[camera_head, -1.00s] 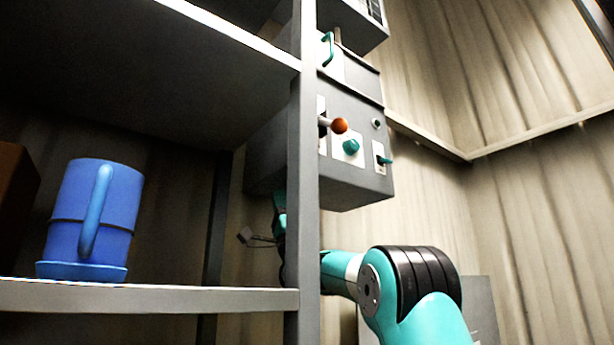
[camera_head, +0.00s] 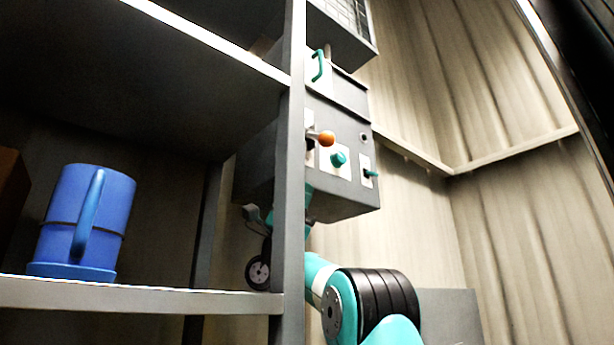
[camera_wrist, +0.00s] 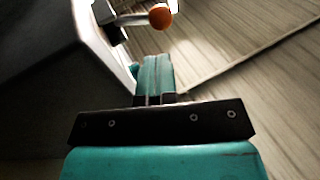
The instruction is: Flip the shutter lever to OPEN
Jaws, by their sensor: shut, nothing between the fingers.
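A lever with an orange ball (camera_head: 327,138) sticks out from the front of a grey control box (camera_head: 340,192). I cannot read any OPEN mark. In the wrist view the orange ball (camera_wrist: 160,17) and its metal stem show at the top, beyond my fingertips. My gripper (camera_wrist: 156,62) is shut and empty, its teal fingers pointing toward the box, below the ball in that picture and apparently apart from it. In the head view the shelf post hides most of my gripper.
A teal knob (camera_head: 338,159) and a small teal switch (camera_head: 370,173) sit beside the lever. A teal handle (camera_head: 318,65) is above. The grey shelf post (camera_head: 291,200) stands close to my arm. A blue mug (camera_head: 88,215) stands on the shelf (camera_head: 150,297).

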